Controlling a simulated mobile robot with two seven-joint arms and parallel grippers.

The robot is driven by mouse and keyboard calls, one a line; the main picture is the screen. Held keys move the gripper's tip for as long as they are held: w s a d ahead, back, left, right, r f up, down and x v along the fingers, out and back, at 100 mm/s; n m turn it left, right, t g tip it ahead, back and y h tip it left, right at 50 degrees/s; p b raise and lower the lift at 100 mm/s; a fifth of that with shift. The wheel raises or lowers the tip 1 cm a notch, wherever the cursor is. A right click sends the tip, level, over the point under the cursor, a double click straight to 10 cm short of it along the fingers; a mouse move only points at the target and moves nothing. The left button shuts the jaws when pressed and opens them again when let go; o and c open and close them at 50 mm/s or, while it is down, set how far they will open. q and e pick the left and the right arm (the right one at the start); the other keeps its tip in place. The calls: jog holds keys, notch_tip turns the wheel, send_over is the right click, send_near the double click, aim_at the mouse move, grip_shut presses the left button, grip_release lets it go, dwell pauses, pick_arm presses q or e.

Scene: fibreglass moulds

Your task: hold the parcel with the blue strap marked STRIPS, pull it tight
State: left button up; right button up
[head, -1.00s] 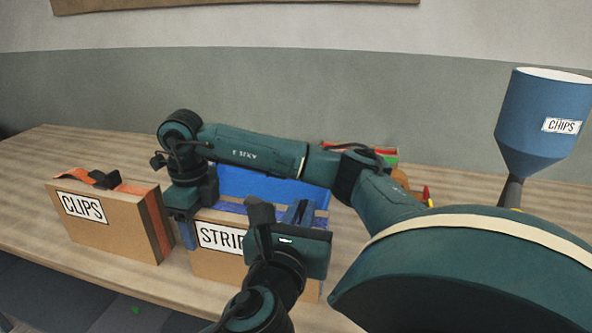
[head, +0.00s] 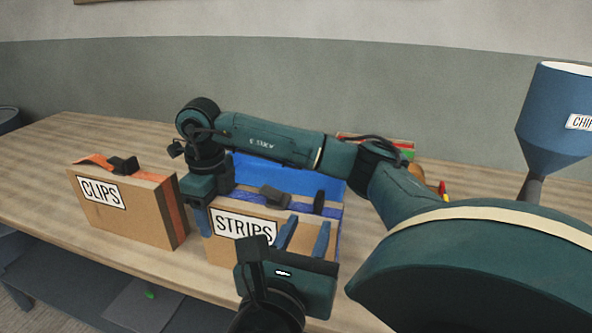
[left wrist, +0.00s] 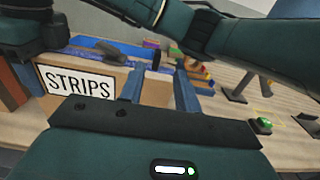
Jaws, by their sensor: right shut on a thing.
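The STRIPS parcel (head: 232,251) is a cardboard box standing on the table, with a white label on its front. Its blue strap (head: 246,197) runs over the top, with a black buckle (head: 275,196) and an upright dark tab (head: 319,202) to the right of it. My right gripper (head: 203,216) is shut on the parcel's left end. My left gripper (head: 304,236) is open and empty, its two blue fingers in front of the parcel's right part, below the tab. In the left wrist view the fingers (left wrist: 159,90) stand apart, with the dark tab (left wrist: 156,60) beyond them.
The CLIPS parcel (head: 130,212), with an orange strap, stands to the left. A blue bin (head: 290,176) is behind the STRIPS parcel. A blue CHIPS hopper (head: 556,115) stands at the right. My right arm crosses above the parcel. The table's back left is clear.

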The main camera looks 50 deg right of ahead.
jog(key=shift+s+f, duration=0.15)
jog(key=shift+f, duration=0.15)
pick_arm(q)
jog(key=v, duration=0.5)
jog(key=shift+s+a, duration=0.1)
pick_arm(e)
jog(key=o, duration=1.5)
jog(key=shift+r, duration=0.1)
jog(key=shift+c, duration=0.2)
jog(key=shift+w+r, duration=0.2)
jog(key=shift+r, duration=0.35)
notch_tip(320, 180, up, 11)
